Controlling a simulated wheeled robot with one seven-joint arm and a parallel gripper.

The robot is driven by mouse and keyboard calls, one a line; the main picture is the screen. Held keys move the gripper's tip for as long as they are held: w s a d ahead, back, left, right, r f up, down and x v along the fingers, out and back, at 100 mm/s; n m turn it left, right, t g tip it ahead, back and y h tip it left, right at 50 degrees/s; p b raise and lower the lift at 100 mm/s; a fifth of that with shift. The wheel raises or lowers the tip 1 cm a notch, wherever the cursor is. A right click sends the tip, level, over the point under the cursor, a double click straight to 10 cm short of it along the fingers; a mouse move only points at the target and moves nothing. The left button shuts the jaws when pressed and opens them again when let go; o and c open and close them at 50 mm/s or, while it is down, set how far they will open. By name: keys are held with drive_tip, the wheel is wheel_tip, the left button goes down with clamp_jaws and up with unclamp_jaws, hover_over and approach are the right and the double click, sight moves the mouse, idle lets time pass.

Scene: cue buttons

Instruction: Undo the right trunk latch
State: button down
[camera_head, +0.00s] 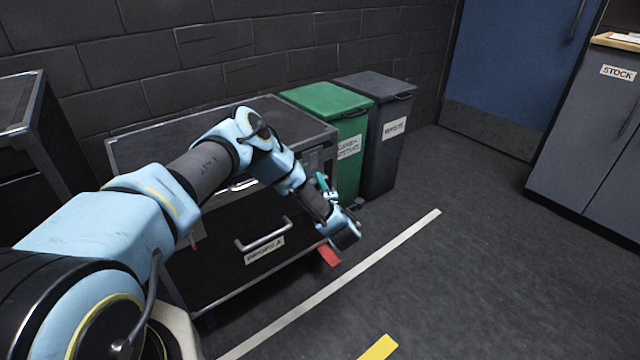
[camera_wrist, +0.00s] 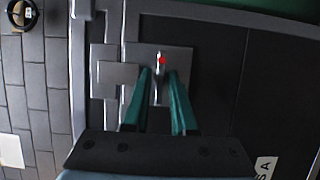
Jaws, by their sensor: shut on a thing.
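A green bin (camera_head: 350,175) and a dark grey bin (camera_head: 385,160) stand right of the trunk. A red piece (camera_head: 329,256) shows below my wrist. A grey cabinet (camera_head: 580,130) and blue door (camera_head: 510,60) are at the right. The floor between is clear.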

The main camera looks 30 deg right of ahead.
drive_tip(key=shift+r+m+p, duration=0.1)
drive_tip(key=shift+m+p, duration=0.2)
drive_tip(key=shift+m, duration=0.1)
drive_tip(key=m+g+y, duration=0.1)
drive_tip(key=m+y, duration=0.1)
drive_tip(key=m, duration=0.2)
drive_tip(key=m+g+y, duration=0.2)
drive_tip(key=m, duration=0.2)
drive_tip(key=m+g+y, duration=0.1)
drive_tip(key=m, duration=0.3)
drive_tip(key=shift+d+r+m+y, duration=0.1)
drive_tip(key=shift+d+m+y, duration=0.2)
drive_tip(key=shift+d+y, duration=0.1)
idle(0.4)
idle(0.4)
drive_tip(key=c, duration=1)
unclamp_jaws()
drive_tip(key=shift+a, duration=0.1)
drive_tip(key=shift+o, duration=0.2)
drive_tip(key=shift+r, duration=0.1)
